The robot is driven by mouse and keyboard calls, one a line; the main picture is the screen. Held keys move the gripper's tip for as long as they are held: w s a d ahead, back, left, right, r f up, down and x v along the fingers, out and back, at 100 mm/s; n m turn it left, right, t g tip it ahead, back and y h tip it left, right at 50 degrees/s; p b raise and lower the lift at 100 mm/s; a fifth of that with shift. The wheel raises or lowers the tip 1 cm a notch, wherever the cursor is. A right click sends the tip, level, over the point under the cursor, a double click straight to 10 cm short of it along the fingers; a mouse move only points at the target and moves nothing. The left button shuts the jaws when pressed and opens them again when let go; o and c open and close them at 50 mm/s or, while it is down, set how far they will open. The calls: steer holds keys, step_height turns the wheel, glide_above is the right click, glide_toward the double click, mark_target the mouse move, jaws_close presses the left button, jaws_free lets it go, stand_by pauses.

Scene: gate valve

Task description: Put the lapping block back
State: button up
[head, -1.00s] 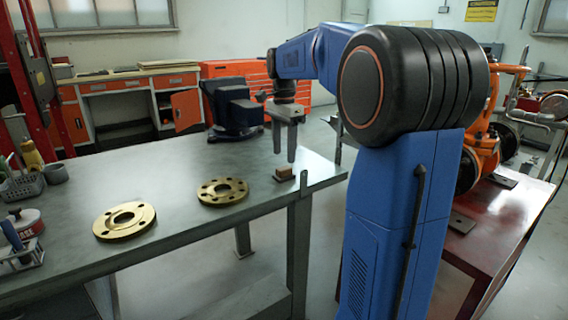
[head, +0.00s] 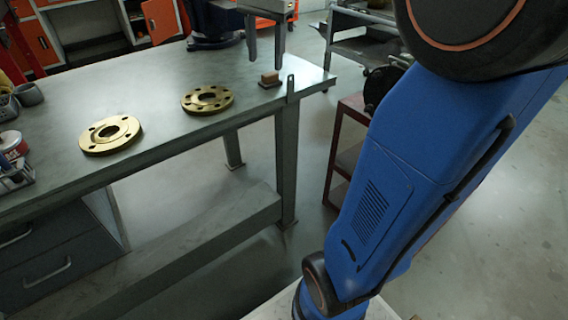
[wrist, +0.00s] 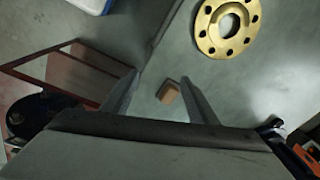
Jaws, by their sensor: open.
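The lapping block is a small brown block (head: 270,76) near the right end of the grey workbench, by its front edge. It sits on or against a small dark piece that I cannot make out clearly. In the wrist view the block (wrist: 168,92) shows between my two fingers, apart from both. My gripper (head: 266,58) points down above the block, open and empty, its fingers spread to either side. In the wrist view my gripper (wrist: 160,85) has the bench top below it.
Two gold flanges lie on the bench (head: 60,185): one with several holes (head: 207,100), nearer the block, and another (head: 110,135) to the left. A grey cup (head: 28,94) stands far left. A blue vise (head: 215,25) is behind. An upright metal tab (head: 291,88) stands at the bench edge.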

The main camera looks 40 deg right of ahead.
steer(key=s+a+f+n+t, duration=0.1)
steer(key=s+a+f+n, duration=0.4)
steer(key=s+f, duration=0.3)
steer(key=s+a+f+n+t, duration=0.2)
steer(key=s+a+f+n, duration=0.3)
steer(key=s, duration=0.9)
step_height(320, 180, down, 5)
steer(key=n, duration=0.3)
steer(key=shift+s+r+t, duration=0.2)
steer(key=shift+s+t, duration=0.1)
steer(key=shift+s, duration=0.05)
